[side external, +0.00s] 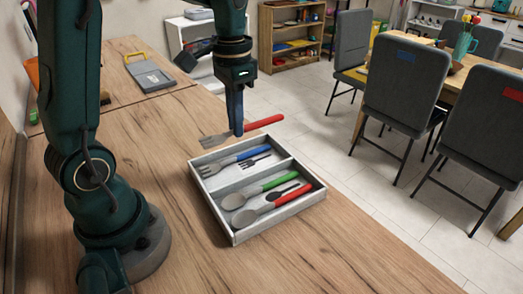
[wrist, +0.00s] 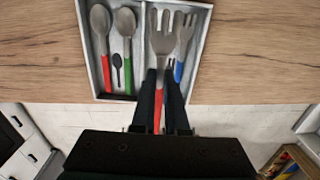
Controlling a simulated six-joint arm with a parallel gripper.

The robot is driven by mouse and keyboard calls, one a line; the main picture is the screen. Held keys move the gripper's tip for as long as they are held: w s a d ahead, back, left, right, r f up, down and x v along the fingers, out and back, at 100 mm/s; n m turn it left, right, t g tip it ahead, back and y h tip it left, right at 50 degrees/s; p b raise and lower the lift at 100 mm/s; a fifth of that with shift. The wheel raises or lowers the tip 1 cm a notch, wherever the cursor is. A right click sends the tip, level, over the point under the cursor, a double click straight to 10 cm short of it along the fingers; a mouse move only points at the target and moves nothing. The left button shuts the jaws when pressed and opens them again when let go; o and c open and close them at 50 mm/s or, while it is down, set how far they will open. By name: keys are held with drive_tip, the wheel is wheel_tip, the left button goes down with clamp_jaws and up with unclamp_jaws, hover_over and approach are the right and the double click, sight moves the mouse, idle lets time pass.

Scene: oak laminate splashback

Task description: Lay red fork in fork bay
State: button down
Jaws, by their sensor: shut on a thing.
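The red fork (side external: 264,122) has a grey head and a red handle. My gripper (side external: 236,132) is shut on it and holds it level above the far edge of the tray (side external: 233,238). In the wrist view the fork (wrist: 163,42) appears over the fork bay, left of the blue fork (wrist: 183,40), with its handle between the fingers. The white tray has two bays. The far bay holds the blue fork and shows a small dark fork shape (side external: 256,160). The near bay holds a green spoon (side external: 262,190) and a red spoon (side external: 265,209), with a small dark spoon shape.
The tray's divider (wrist: 140,50) separates the bays. Wooden counter surrounds the tray, clear in front of it. A grey case with a yellow handle (side external: 150,75) lies at the back left. Chairs (side external: 408,80) and a table stand beyond the counter.

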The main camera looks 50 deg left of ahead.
sight(240, 176)
drive_tip(key=shift+f, duration=5.1)
drive_tip(key=shift+f, duration=0.55)
drive_tip(key=c, duration=0.9)
unclamp_jaws()
drive_tip(key=shift+o, duration=0.2)
drive_tip(key=shift+r, duration=0.1)
drive_tip(key=shift+r, duration=2.45)
